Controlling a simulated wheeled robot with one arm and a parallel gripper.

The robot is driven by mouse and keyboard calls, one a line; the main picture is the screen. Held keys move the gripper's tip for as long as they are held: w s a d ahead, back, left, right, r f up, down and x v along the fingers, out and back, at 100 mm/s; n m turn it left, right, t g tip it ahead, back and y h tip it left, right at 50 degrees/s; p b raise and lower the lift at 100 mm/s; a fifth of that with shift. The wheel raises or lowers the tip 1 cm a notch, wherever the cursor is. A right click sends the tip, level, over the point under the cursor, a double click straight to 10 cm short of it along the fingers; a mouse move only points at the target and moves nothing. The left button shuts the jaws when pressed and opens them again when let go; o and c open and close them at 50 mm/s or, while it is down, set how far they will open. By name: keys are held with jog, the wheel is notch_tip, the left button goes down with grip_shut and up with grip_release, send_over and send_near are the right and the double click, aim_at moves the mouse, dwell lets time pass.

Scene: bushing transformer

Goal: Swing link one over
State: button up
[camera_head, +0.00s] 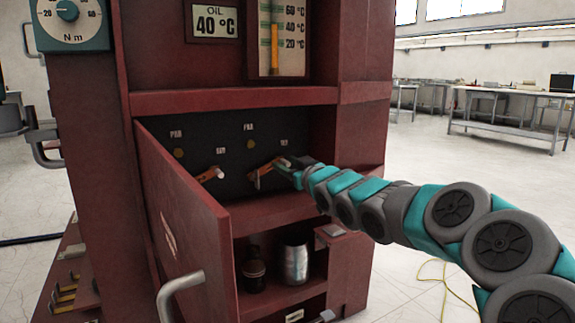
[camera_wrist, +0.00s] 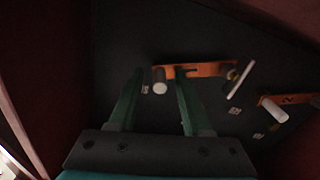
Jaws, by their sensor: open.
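Two orange links are mounted on a dark panel (camera_head: 222,150) inside the open red cabinet. The left link (camera_head: 208,174) carries a white handle; it also shows in the wrist view (camera_wrist: 290,101). The right link (camera_head: 262,172) is by my gripper (camera_head: 293,168). In the wrist view this nearer link (camera_wrist: 208,70) lies across the panel, with a pale round knob (camera_wrist: 160,87) at its end. My gripper (camera_wrist: 160,76) is open, its two green fingers on either side of the knob. I cannot tell whether they touch it, nor which link is link one.
An open red door (camera_head: 185,220) with a grey handle stands left of the recess. Below the panel, a dark bottle (camera_head: 254,270) and a metal can (camera_head: 295,262) stand on a shelf. The cabinet's right wall is close to my arm.

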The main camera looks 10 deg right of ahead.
grip_shut()
dwell(1.3)
